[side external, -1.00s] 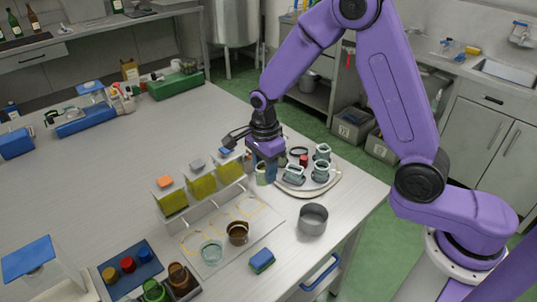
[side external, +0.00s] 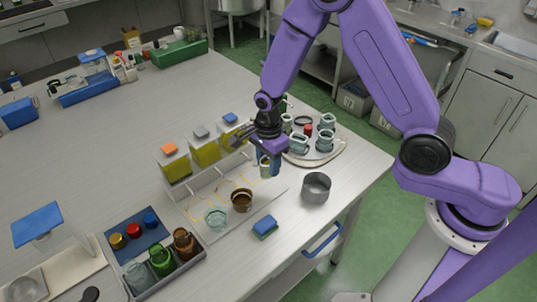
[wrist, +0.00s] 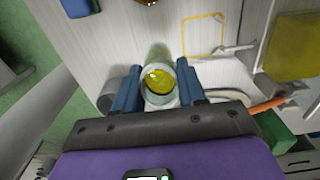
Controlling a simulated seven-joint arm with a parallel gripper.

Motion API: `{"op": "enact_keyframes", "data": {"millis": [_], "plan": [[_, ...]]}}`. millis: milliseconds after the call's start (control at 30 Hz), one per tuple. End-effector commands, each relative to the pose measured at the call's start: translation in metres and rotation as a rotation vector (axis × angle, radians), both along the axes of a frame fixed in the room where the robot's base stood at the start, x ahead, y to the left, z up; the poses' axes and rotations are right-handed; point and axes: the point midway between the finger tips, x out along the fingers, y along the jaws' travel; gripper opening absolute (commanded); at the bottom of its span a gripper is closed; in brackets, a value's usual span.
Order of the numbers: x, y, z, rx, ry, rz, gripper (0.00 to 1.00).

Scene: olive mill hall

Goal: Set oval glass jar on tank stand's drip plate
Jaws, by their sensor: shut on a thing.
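My gripper (side external: 268,165) is shut on a small pale glass jar (side external: 264,167), the oval glass jar by its place in my grip. In the wrist view the jar (wrist: 158,84) sits upright between the two blue fingers, with yellow showing in its mouth. It hangs beside the right end of the tank stand (side external: 206,180), near the drip plate (side external: 215,238). The plate bears outlines, a clear glass jar (side external: 216,218) and a brown jar (side external: 241,201). An empty yellow outline (wrist: 203,18) shows in the wrist view. I cannot tell the jar's height above the surface.
A round tray (side external: 330,158) with several jars stands behind to the right. A grey metal cup (side external: 316,187) and a blue block (side external: 264,226) lie right of the plate. A grey crate with jars (side external: 190,256) stands at front left. The table's left middle is clear.

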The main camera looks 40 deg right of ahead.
Motion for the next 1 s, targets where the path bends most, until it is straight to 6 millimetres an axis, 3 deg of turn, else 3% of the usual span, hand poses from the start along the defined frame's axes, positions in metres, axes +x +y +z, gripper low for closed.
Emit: {"op": "enact_keyframes", "data": {"millis": [600, 1000], "plan": [[0.0, 0.0, -0.046, 0.0, 0.001, 0.0, 0.21], [0.0, 0.0, -0.053, 0.0, -0.001, 0.0, 0.21]]}}
